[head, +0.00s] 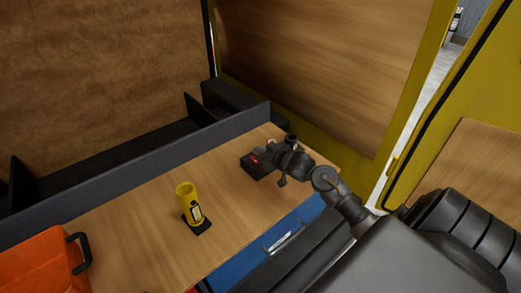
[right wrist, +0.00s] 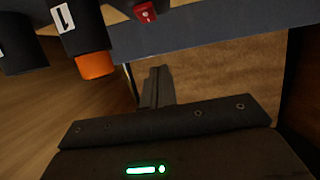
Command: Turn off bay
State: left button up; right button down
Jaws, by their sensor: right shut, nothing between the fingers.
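My left gripper is out of view.
A yellow cylinder on a black base (head: 189,205) stands on the bench (head: 140,235). An orange case (head: 45,265) is at the lower left. A grey ledge (head: 150,165) runs along the back.

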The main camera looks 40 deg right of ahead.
jog(key=s+b, duration=0.2)
jog(key=s, duration=0.7)
jog(key=shift+s+d+r+b, duration=0.2)
jog(key=shift+s+r+b, duration=0.1)
jog(key=shift+s+b, duration=0.1)
